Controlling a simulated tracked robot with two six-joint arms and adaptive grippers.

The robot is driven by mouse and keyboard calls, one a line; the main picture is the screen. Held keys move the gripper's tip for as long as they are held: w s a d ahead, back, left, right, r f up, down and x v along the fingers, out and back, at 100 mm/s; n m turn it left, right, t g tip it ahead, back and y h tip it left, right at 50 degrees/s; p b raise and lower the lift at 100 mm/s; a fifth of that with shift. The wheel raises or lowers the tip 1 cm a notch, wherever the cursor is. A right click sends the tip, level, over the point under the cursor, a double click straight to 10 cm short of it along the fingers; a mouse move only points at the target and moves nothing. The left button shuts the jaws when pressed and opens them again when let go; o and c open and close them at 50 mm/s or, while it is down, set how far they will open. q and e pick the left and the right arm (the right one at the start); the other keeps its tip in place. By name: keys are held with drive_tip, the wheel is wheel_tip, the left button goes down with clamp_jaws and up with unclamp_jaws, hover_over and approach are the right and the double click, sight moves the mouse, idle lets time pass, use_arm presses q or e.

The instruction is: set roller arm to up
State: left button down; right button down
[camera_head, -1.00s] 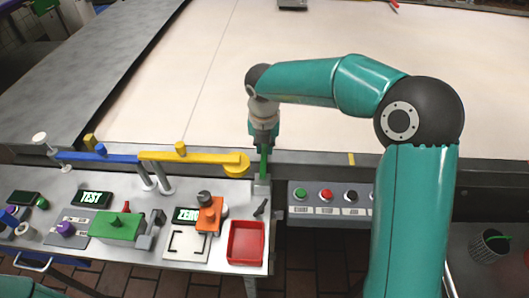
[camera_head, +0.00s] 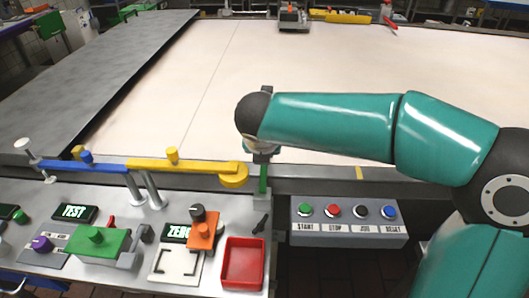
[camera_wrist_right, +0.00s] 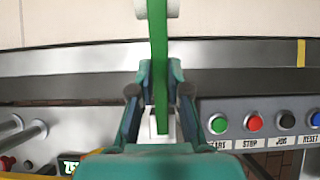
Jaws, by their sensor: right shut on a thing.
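A green bar (camera_wrist_right: 158,65) with a white roller (camera_wrist_right: 141,9) at its far end runs between the fingers of my right gripper (camera_wrist_right: 159,92) in the right wrist view. The gripper is shut on this bar. In the head view the lower part of the green bar (camera_head: 263,178) stands upright from a small grey mount at the table's back edge, below my right gripper (camera_head: 263,155). My wrist and forearm hide its upper part and roller there. My left gripper is in neither view.
A yellow arm (camera_head: 200,166) and a blue arm (camera_head: 100,164) lie left of the bar. A button box (camera_head: 347,233) is at its right. A red tray (camera_head: 242,262), orange block (camera_head: 202,238) and green block (camera_head: 93,243) sit on the table. A pale conveyor belt (camera_head: 215,80) lies beyond.

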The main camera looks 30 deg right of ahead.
drive_tip(key=shift+f, duration=0.1)
drive_tip(key=c, duration=1.1)
unclamp_jaws()
drive_tip(key=v, duration=1.2)
